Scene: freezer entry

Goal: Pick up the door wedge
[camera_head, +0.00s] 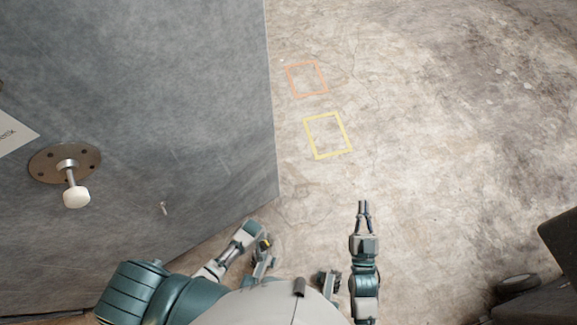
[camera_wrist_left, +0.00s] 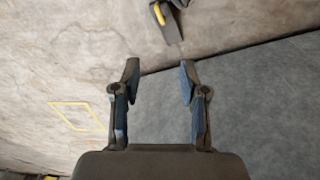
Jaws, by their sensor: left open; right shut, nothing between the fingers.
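The door wedge (camera_wrist_left: 168,24), dark with a yellow strip, shows at the top of the left wrist view, partly cut off by the frame edge. It lies near the line where the floor meets the grey panel. My left gripper (camera_wrist_left: 160,68) is open and empty, and the wedge is beyond its fingertips, not touching them. In the head view my left arm bends down beside the panel. A small yellow spot shows by it, and I cannot tell whether it is the wedge. My right gripper (camera_head: 363,204) is shut and empty over the floor.
A large grey door panel (camera_head: 180,90) with a white-tipped knob (camera_head: 76,196) fills the left. An orange square (camera_head: 307,79) and a yellow square (camera_head: 328,135) are marked on the concrete floor. A dark wheeled object (camera_head: 555,250) stands at the lower right. The middle floor is clear.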

